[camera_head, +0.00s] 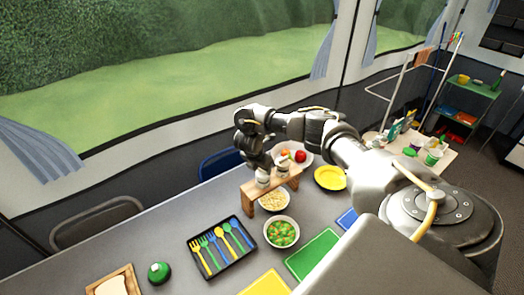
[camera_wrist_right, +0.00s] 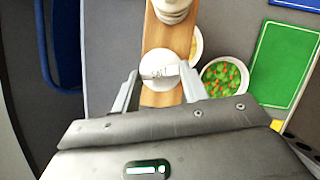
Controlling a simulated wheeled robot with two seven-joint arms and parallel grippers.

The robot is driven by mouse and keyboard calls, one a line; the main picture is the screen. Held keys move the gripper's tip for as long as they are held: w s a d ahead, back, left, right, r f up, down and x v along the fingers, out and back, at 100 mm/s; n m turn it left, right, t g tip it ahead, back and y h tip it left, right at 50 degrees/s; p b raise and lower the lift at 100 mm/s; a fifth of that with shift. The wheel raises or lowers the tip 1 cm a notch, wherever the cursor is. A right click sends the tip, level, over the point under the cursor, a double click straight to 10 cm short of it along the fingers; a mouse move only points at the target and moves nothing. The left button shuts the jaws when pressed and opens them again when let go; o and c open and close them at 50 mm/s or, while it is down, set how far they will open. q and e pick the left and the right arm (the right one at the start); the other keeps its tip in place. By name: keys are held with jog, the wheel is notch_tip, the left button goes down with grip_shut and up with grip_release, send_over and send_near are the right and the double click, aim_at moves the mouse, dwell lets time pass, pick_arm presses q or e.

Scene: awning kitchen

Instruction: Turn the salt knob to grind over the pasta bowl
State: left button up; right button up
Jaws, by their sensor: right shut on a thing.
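The white round salt knob (camera_wrist_right: 158,72), with lettering on top, sits between the two fingers of my right gripper (camera_wrist_right: 160,88) in the right wrist view. The gripper is shut on it. In the head view my right gripper (camera_head: 258,157) reaches down onto the left of two white grinders (camera_head: 263,176), set in a wooden stand (camera_head: 249,194). The pasta bowl (camera_head: 273,203) stands under and in front of the stand's top board, partly hidden by it. Its edge also shows beside the board in the right wrist view (camera_wrist_right: 197,46). My left gripper is out of view.
A second white grinder (camera_head: 281,165) stands close on the right. A bowl of peas and carrots (camera_head: 281,233) is in front, beside a black cutlery tray (camera_head: 222,248).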

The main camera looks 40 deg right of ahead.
aim_at(260, 174)
jog(key=shift+r+m+p, duration=0.1)
jog(key=shift+m+p, duration=0.2)
jog(key=shift+m, duration=0.1)
jog(key=o, duration=1)
jog(key=p+v, duration=0.2)
jog(key=v, duration=0.1)
jog(key=shift+w+d+p, duration=0.15)
jog(key=shift+w+p, duration=0.05)
jog(key=shift+p, duration=0.1)
jog(key=v, duration=0.7)
jog(key=shift+a+r, duration=0.3)
jog(key=shift+a, duration=0.05)
